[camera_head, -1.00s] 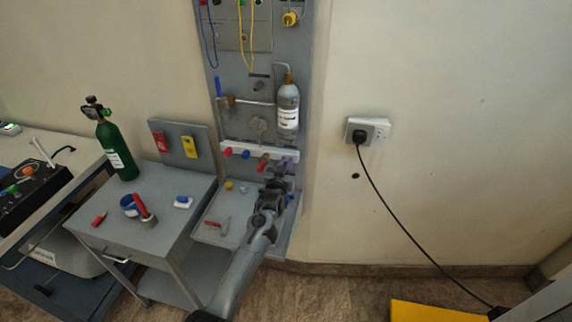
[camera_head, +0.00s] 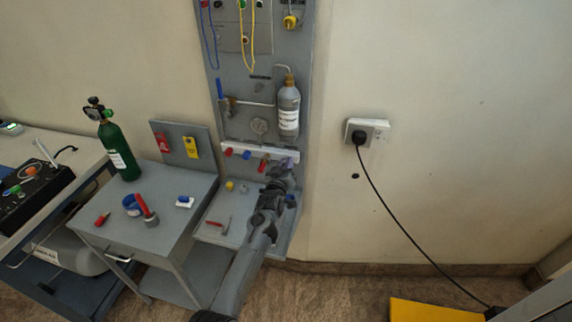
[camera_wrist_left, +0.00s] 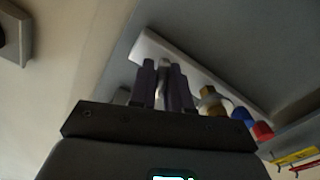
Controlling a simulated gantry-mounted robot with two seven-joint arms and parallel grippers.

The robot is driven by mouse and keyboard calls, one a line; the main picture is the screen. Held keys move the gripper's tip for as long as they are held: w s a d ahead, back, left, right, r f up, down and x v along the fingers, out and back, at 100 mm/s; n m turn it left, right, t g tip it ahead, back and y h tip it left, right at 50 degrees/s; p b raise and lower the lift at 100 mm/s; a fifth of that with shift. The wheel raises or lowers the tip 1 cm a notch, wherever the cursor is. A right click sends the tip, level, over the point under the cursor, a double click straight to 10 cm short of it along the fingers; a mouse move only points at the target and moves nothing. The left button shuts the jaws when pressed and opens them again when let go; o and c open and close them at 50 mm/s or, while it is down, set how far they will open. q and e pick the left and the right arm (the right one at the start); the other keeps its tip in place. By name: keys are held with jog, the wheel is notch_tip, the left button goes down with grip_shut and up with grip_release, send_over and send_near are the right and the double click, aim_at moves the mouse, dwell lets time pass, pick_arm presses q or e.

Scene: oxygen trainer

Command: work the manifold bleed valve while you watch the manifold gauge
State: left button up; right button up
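The pale manifold bar (camera_head: 240,148) runs across the lower part of the grey wall panel, with red and blue knobs along it. My left gripper (camera_head: 285,164) is at the bar's right end. In the left wrist view, the purple-grey fingers of my left gripper (camera_wrist_left: 163,88) are close together, on both sides of a silvery stem (camera_wrist_left: 163,74) that fills the gap. The fingers hide most of this fitting, apparently the bleed valve. My right gripper is not seen.
A white-labelled bottle (camera_head: 288,108) hangs above my left gripper. A shallow tray (camera_head: 210,235) with small parts lies below the manifold. A grey cart (camera_head: 180,217) with a green cylinder (camera_head: 118,152) stands to the left. Bare wall with a socket (camera_head: 368,132) lies right.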

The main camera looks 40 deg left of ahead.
pick_arm(q)
jog(key=o, duration=0.3)
jog(key=p+v, duration=0.2)
jog(key=v, duration=0.8)
jog(key=shift+s, duration=0.4)
jog(key=shift+d, duration=0.15)
